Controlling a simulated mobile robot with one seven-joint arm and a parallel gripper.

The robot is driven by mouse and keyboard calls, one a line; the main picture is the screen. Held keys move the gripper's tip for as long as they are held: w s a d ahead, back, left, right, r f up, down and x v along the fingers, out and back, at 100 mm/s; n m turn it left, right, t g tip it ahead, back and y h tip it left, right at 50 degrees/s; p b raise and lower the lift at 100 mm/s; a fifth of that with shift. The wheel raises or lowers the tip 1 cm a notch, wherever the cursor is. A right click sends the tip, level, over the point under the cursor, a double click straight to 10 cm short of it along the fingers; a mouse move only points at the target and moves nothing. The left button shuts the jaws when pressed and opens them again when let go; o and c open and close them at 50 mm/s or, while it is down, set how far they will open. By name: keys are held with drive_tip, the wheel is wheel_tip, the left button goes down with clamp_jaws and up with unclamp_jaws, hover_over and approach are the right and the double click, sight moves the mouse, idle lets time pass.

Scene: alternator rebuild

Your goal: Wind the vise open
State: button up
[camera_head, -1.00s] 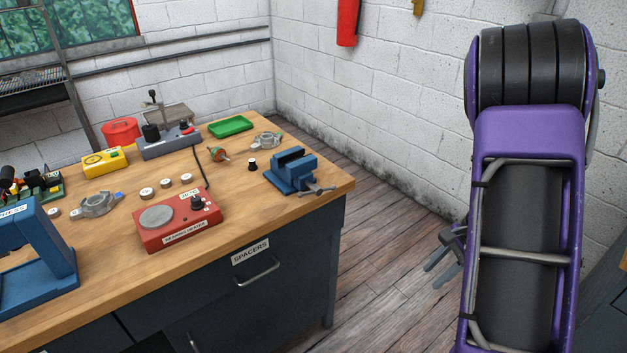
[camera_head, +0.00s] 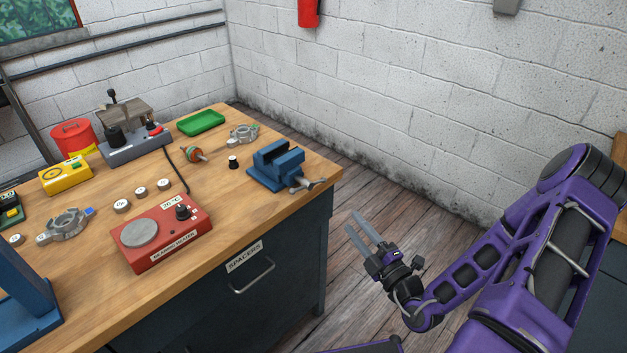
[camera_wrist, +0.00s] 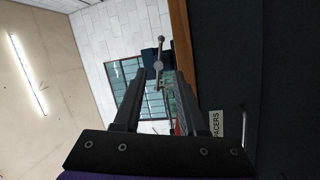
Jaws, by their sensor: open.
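The blue vise (camera_head: 276,166) sits at the right front corner of the wooden bench. Its grey handle bar (camera_head: 308,185) juts out past the bench's front edge on the right. My gripper (camera_head: 364,232) is open and empty, lower than the bench top and to the right of the vise, apart from it. In the wrist view, the fingers of my gripper (camera_wrist: 156,85) are spread, with the handle bar (camera_wrist: 160,55) and part of the blue vise (camera_wrist: 149,62) seen beyond them.
A red bearing heater (camera_head: 165,235), a small black-topped part (camera_head: 233,162) and a green tray (camera_head: 201,122) stand on the bench (camera_head: 215,205). A drawer handle (camera_head: 252,278) sticks out of the cabinet front. The floor between bench and wall is clear.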

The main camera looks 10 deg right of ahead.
sight(319, 182)
drive_tip(key=x, duration=1.6)
drive_tip(key=shift+w+a+r, duration=0.1)
drive_tip(key=shift+w+a, duration=0.15)
drive_tip(key=shift+w, duration=0.1)
clamp_jaws()
